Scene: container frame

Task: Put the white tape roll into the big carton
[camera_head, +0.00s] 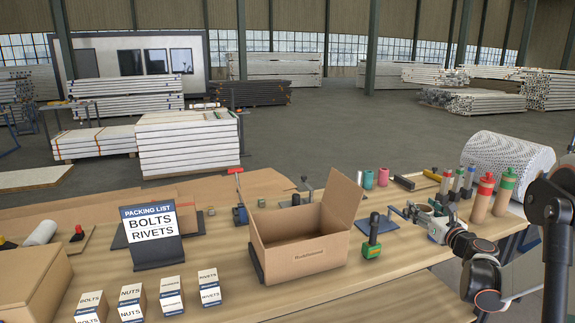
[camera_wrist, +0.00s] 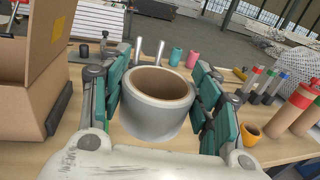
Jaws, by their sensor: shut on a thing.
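The white tape roll (camera_wrist: 150,121), with a brown core, sits between the teal pads of my gripper (camera_wrist: 163,90) in the wrist view. The pads press on it from both sides, and it is upright with its hole facing up. In the head view my gripper (camera_head: 408,212) is right of the open carton, over the table's right part; the roll is hard to make out there. The open brown carton (camera_head: 305,255) stands mid-table with flaps raised, and its inside is partly hidden. Its side also shows at the left of the wrist view (camera_wrist: 22,112).
A packing list sign (camera_head: 150,228) and several small boxes (camera_head: 131,302) stand left of the carton. Another brown carton (camera_head: 32,285) is at the left edge. A green-and-black tool (camera_head: 372,238) stands between carton and gripper. Red- and green-capped bottles (camera_head: 483,198) stand right of it.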

